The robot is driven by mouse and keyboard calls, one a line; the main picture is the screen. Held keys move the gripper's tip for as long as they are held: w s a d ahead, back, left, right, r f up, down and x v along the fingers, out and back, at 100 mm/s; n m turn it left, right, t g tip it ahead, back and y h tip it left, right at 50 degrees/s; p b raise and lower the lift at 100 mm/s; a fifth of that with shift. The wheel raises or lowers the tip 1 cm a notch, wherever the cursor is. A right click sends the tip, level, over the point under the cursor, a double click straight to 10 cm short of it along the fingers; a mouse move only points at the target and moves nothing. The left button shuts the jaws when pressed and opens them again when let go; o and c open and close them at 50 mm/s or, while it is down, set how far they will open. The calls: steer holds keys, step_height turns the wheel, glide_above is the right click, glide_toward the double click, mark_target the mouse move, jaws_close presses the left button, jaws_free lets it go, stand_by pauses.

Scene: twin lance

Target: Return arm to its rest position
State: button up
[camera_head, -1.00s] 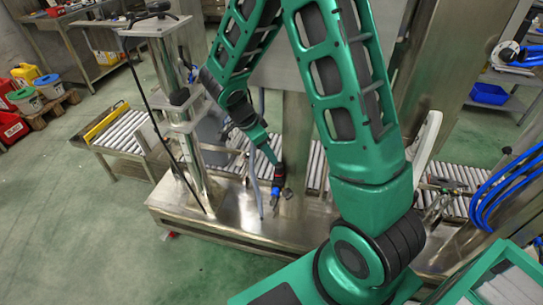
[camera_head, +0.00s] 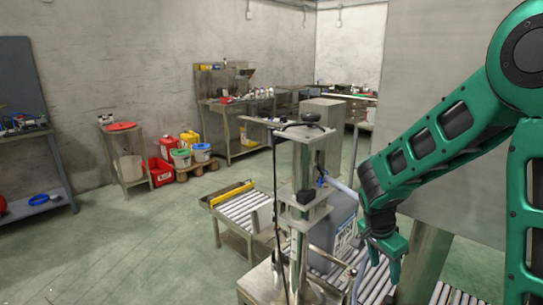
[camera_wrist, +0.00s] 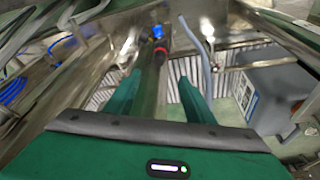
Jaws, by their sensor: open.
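My green arm reaches in from the right edge of the head view and bends down. My gripper (camera_head: 385,265) hangs at its end, pointing down, just right of a grey jerrycan on the roller conveyor. In the wrist view, the two green fingers of my gripper (camera_wrist: 160,88) are apart, with nothing held between them. A lance with a red and black fitting (camera_wrist: 160,50) shows beyond the gap between the fingers. The grey jerrycan (camera_wrist: 275,92) with its label is to the right in that view. I cannot tell the exact distance from the fingers to the lance.
The metal post stand (camera_head: 300,190) with a black cable rises left of my gripper. The roller conveyor (camera_head: 238,207) runs beneath. A steel panel (camera_head: 450,120) stands behind the arm. Buckets (camera_head: 180,158) and workbenches (camera_head: 235,110) line the back wall. The left floor is open.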

steer(key=s+a+r+n+t+y, duration=0.35)
steer(key=s+r+n, duration=0.55)
steer(key=r+n, duration=0.45)
steer(key=s+d+f+m+g, duration=0.1)
steer(key=s+d+m+g, duration=0.1)
steer(key=s+d, duration=0.3)
steer(key=s+d+f+m+g, duration=0.1)
steer(key=s+d+m, duration=0.3)
steer(key=s, duration=0.8)
steer(key=shift+d+f+g, duration=0.25)
steer(key=shift+d+g, duration=0.5)
steer(key=shift+d, duration=0.5)
steer(key=shift+m, duration=0.25)
steer(key=shift+d, duration=0.4)
